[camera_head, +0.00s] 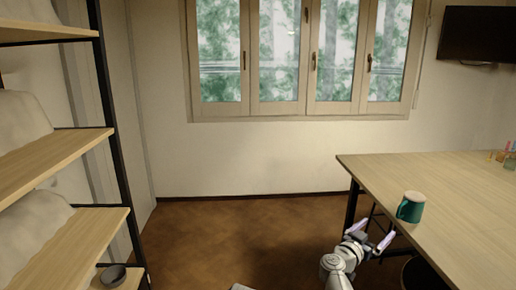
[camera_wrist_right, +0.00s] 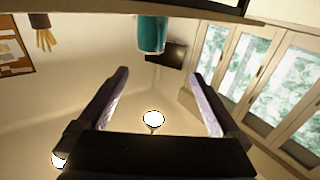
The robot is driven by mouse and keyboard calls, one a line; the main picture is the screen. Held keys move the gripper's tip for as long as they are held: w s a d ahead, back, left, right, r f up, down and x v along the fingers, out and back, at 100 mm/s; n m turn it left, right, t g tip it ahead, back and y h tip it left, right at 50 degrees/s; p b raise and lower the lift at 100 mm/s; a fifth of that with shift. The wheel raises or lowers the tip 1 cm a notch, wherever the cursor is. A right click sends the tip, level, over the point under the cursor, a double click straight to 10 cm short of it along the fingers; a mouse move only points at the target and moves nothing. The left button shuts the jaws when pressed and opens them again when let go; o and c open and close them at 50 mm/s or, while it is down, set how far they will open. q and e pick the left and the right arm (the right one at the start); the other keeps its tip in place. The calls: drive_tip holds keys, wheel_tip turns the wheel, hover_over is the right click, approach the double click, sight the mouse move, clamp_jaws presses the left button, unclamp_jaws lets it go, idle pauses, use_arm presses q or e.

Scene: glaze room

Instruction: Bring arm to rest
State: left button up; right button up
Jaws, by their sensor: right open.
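My right gripper (camera_head: 373,232) is open and empty beside the left edge of the wooden table. In the right wrist view its two fingers (camera_wrist_right: 158,92) stand wide apart with nothing between them. A teal mug (camera_head: 410,208) with a pale top stands upright on the table near that edge, just right of the gripper and apart from it. The mug also shows at the top of the right wrist view (camera_wrist_right: 152,34). My left gripper is not in view.
The table (camera_head: 440,185) fills the right side, with small colourful items (camera_head: 504,156) at its far right. A shelf unit (camera_head: 60,160) stands on the left, with a dark bowl (camera_head: 113,275) on a low shelf. Brown floor (camera_head: 230,235) between them is clear.

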drive_tip(key=w+a+r+n+t+y, duration=0.1)
drive_tip(key=w+a+n+t+y, duration=0.55)
drive_tip(key=a+y, duration=0.45)
drive_tip(key=s+a+f+n+g+y, duration=0.2)
drive_tip(key=a+f+n+g+y, duration=0.15)
drive_tip(key=a+f, duration=0.2)
drive_tip(key=s+a+f+n+g+y, duration=0.25)
drive_tip(key=a+f+y, duration=0.2)
drive_tip(key=a, duration=0.25)
drive_tip(key=s+d+f+m+g+h, duration=0.1)
drive_tip(key=s+d+f+g+h, duration=0.15)
drive_tip(key=s+f+g, duration=0.55)
drive_tip(key=s+d+f+m+g+h, duration=0.1)
drive_tip(key=s+d+f+g+h, duration=0.15)
drive_tip(key=s+f, duration=0.6)
drive_tip(key=s+a+r+n+g+h, duration=0.1)
drive_tip(key=s+a+r+n+g, duration=0.15)
drive_tip(key=s+a, duration=0.75)
wheel_tip(320, 180, up, 14)
drive_tip(key=w+p, duration=0.1)
drive_tip(key=p, duration=1.2)
drive_tip(key=shift+w+a+f+n+t, duration=0.25)
drive_tip(key=shift+w+a+n+t, duration=0.05)
drive_tip(key=shift+n+t, duration=0.1)
